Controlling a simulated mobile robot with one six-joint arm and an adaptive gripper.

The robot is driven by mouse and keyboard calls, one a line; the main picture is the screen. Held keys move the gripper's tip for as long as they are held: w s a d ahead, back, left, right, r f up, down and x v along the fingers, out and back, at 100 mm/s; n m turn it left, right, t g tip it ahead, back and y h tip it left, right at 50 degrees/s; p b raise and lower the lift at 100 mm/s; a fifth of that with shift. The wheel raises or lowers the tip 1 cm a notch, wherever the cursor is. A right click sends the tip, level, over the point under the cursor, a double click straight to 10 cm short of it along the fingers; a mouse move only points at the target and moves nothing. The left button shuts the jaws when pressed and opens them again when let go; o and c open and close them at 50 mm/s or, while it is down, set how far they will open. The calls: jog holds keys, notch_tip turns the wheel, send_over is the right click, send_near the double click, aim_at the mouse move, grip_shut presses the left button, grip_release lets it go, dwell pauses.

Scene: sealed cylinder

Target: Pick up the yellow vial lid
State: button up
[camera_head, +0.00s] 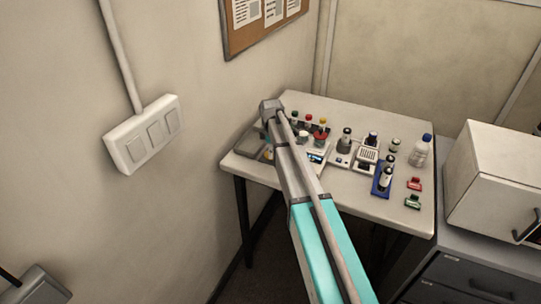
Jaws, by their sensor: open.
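A group of small capped vials stands at the back left of the white table (330,110). The arm also covers part of the table's left side.
A dark-capped bottle (345,139), a blue rack (382,181), a clear bottle with a blue cap (419,151), and red (414,184) and green (412,202) items stand to the right. A white cabinet (495,180) adjoins the table. The wall is close on the left.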

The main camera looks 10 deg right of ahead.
jog(key=c, duration=0.9)
jog(key=shift+c, duration=0.2)
jog(key=shift+r, duration=0.1)
jog(key=shift+r+p, duration=0.95)
jog(key=shift+p, duration=0.15)
jog(key=s+r+p, duration=1)
jog(key=s+r, duration=0.1)
jog(key=s, duration=0.3)
jog(key=shift+p, duration=0.4)
